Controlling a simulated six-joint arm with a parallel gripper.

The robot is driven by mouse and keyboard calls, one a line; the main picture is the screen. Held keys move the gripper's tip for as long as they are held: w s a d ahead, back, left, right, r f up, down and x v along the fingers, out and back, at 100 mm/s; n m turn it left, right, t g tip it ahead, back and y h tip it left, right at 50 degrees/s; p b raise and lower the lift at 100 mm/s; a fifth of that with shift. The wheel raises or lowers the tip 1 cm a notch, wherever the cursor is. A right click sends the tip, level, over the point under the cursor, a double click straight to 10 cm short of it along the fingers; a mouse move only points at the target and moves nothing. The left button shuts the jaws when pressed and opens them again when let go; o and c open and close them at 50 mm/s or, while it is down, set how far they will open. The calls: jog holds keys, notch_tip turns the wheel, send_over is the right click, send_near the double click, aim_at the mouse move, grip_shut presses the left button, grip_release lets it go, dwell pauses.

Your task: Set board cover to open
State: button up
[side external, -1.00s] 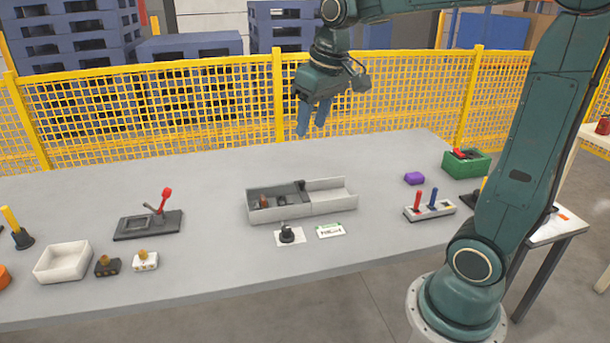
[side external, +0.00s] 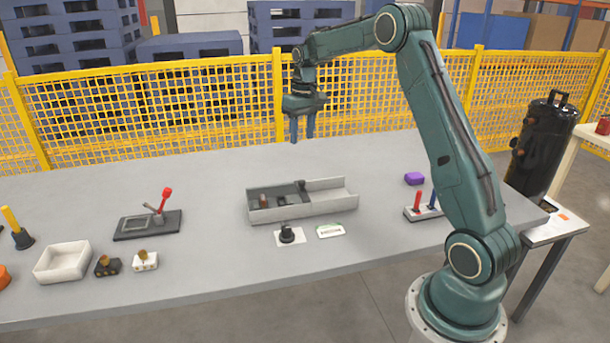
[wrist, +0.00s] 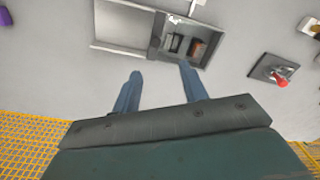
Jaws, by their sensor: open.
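A long, low grey housing (side external: 330,208) lies mid-table in the side view. Its left section is open on top and shows small brown and dark parts inside; its right section is a pale, empty-looking tray. A small dark knob (side external: 301,185) sits near the join. I cannot tell for certain which piece is the board cover. The housing also shows at the top of the wrist view (wrist: 122,48). My gripper (side external: 302,139) is open and empty, pointing down above the table behind the housing, apart from it. Both blue fingers show in the wrist view (wrist: 160,70).
A black rotary knob (side external: 287,235) and a label card (side external: 331,231) lie before the housing. A red-handled lever (side external: 165,195) is left; a purple block (side external: 414,178) and a two-lever base (side external: 418,213) are right. A yellow fence (side external: 210,105) stands behind.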

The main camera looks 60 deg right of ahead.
aim_at(302, 181)
jog(key=shift+w+d+f, duration=0.15)
jog(key=shift+d+f, duration=0.5)
jog(key=shift+w+a+f, duration=0.1)
jog(key=shift+a+f, duration=0.1)
jog(key=shift+f, duration=3.25)
jog(key=shift+a+f, duration=0.15)
jog(key=shift+f, duration=3.25)
jog(key=shift+c, duration=0.2)
grip_shut()
